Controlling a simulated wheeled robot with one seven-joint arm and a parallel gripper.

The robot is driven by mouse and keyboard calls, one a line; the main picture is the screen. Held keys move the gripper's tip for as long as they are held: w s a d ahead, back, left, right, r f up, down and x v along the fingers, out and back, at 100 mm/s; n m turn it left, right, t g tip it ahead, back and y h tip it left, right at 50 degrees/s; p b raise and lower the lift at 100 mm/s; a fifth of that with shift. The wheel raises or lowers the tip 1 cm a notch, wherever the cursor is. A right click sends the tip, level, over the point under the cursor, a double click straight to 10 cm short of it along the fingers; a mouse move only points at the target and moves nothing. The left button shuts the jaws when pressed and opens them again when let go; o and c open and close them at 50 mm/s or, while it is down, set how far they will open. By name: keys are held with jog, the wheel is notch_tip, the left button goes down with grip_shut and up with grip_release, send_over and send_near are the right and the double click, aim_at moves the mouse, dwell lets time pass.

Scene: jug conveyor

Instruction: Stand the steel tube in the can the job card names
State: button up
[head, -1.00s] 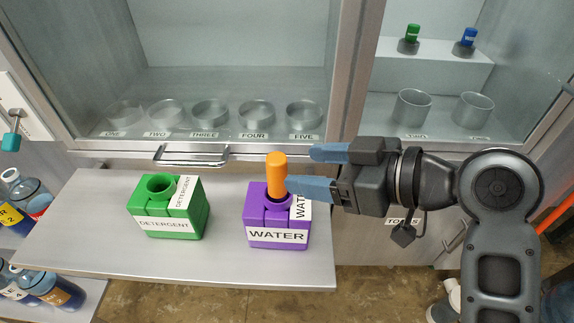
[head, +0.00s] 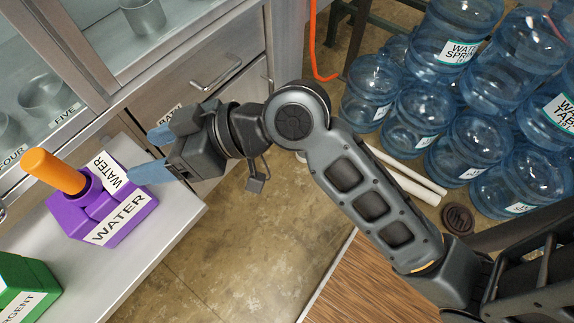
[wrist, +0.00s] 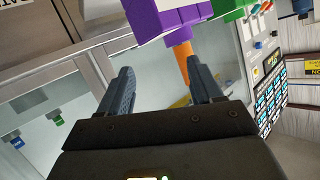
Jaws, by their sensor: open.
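The purple can (head: 120,212), labelled WATER, stands on the steel counter at left; it also shows in the wrist view (wrist: 165,18). An orange rod (head: 55,170) stands tilted in the picture in its round mouth, its lower end hidden; it also shows in the wrist view (wrist: 184,62). The green can (head: 22,280), its label partly cut off, is at the lower left edge. My gripper (head: 150,154) is open and empty, just right of the purple can; in the wrist view its fingers (wrist: 160,80) are apart. I cannot make out a steel tube or a readable job card.
Glass-fronted cabinets with steel cups (head: 45,95) stand behind the counter (head: 165,225). A drawer (head: 205,85) is at their right. Large blue water jugs (head: 465,145) fill the upper right, with pale pipes (head: 412,182) on the floor beside them. Floor between is clear.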

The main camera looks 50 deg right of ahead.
jog(key=s+d+f+m+t+h, duration=0.2)
jog(key=s+d+f+m+h, duration=0.2)
jog(key=s+f, duration=0.25)
jog(key=s+d+r+h, duration=0.1)
jog(key=s+d, duration=0.1)
jog(key=s, duration=0.5)
jog(key=s+d+r+t+h, duration=0.1)
jog(key=s+d+r+h, duration=0.1)
jog(key=s, duration=0.5)
jog(key=s+d+r+m+t+h, duration=0.1)
jog(key=s+d, duration=0.3)
jog(key=s, duration=0.4)
jog(key=shift+d+r+h, duration=0.25)
jog(key=shift+r+h, duration=0.15)
jog(key=shift+c, duration=0.3)
